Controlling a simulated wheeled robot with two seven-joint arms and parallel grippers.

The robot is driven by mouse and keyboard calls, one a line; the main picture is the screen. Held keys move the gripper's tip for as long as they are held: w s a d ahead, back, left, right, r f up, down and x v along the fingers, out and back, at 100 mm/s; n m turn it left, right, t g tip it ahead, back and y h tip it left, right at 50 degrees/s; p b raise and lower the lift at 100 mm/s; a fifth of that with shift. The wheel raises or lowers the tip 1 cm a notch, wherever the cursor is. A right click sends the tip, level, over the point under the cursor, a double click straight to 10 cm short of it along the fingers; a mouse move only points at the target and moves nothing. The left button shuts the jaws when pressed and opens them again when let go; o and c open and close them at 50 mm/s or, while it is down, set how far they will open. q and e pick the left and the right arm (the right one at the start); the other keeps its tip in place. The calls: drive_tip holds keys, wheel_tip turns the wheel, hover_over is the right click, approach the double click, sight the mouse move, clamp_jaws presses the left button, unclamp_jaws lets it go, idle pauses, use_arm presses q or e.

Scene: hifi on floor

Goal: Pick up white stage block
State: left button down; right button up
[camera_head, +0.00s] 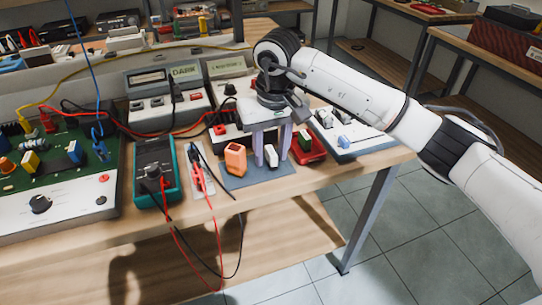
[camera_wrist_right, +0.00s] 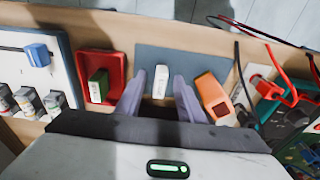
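The white stage block (camera_wrist_right: 161,82) stands on a blue-grey mat (camera_wrist_right: 205,62) in the right wrist view. It also shows in the head view (camera_head: 271,155) between the fingers of my right gripper (camera_head: 271,160). In the wrist view the right gripper (camera_wrist_right: 158,98) is open, with one purple-grey finger on each side of the block and a gap to both. The block's base is partly hard to see in the head view. My left gripper is in neither view.
An orange holder (camera_head: 235,158) stands just left of the right gripper. A red tray (camera_head: 316,152) with a green-and-white block (camera_wrist_right: 98,86) is on the other side. A multimeter (camera_head: 156,172) and red and black leads lie further left. The table's front edge is close.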

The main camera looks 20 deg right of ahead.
sight(271, 151)
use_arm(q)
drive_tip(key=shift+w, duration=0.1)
use_arm(e)
clamp_jaws()
drive_tip(key=shift+r, duration=0.1)
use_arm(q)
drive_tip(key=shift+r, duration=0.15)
use_arm(e)
wheel_tip(271, 151, up, 10)
drive_tip(key=shift+f, duration=0.1)
drive_tip(key=c, duration=0.8)
unclamp_jaws()
clamp_jaws()
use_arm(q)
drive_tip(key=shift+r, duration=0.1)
